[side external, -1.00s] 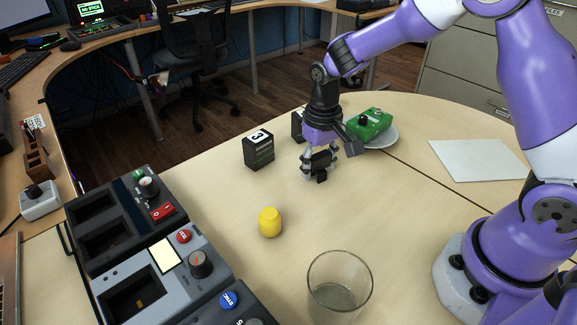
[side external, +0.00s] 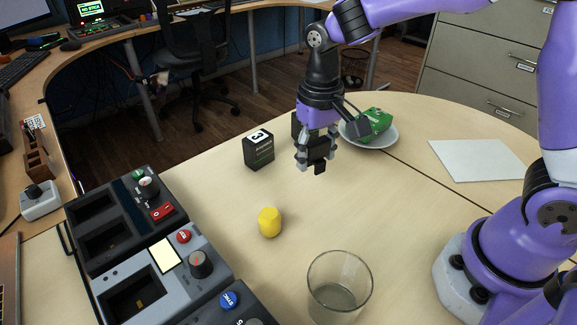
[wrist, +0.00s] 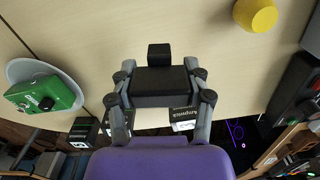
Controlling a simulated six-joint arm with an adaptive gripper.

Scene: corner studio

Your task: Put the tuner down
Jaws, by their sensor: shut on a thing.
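My gripper (side external: 314,147) is shut on the tuner (side external: 319,158), a small black block with a smaller black piece projecting from it. In the side view it hangs over the wooden table, in front of the dark boxes, and looks clear of the tabletop, though the exact gap cannot be told. In the wrist view the tuner (wrist: 160,81) sits across between the two grey fingers of my gripper (wrist: 160,95), its smaller piece pointing away from the palm.
A black box marked 3 (side external: 258,152) stands left of my gripper, with another dark box partly hidden behind it. A green pedal (side external: 374,125) lies on a white plate (side external: 386,138). A yellow object (side external: 270,222), a glass (side external: 340,285) and paper (side external: 478,160) share the table. The middle is clear.

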